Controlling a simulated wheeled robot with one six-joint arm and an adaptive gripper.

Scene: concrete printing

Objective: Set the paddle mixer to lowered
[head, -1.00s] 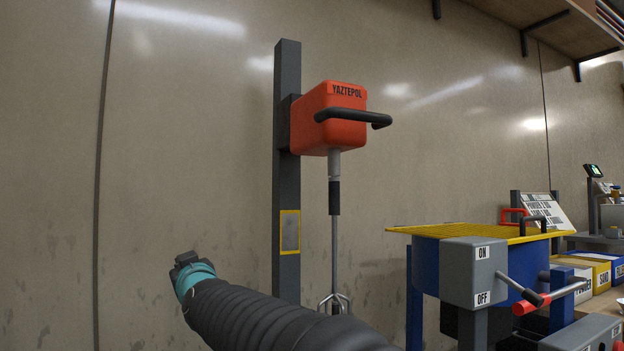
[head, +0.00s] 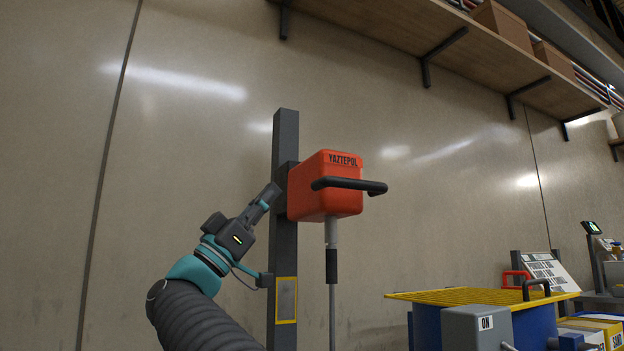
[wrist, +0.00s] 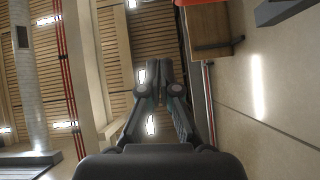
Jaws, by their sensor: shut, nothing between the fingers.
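The paddle mixer (head: 326,186) has an orange-red motor head marked YAZTEPOL, with a black bar handle (head: 349,185) across its front. It is mounted high on a dark grey upright post (head: 286,245) by the wall. Its shaft (head: 332,265) hangs straight down; its lower end is out of view. My gripper (head: 272,191) is left of the mixer head, pointing up and right, at about the head's height in the picture. Its fingers are shut and empty. I cannot tell how far it is from the post. The wrist view shows the closed fingertips (wrist: 159,92).
A blue tub with a yellow grid (head: 480,296) stands to the right, with a grey ON switch box (head: 477,328) before it. A wooden shelf (head: 380,32) runs along the wall above.

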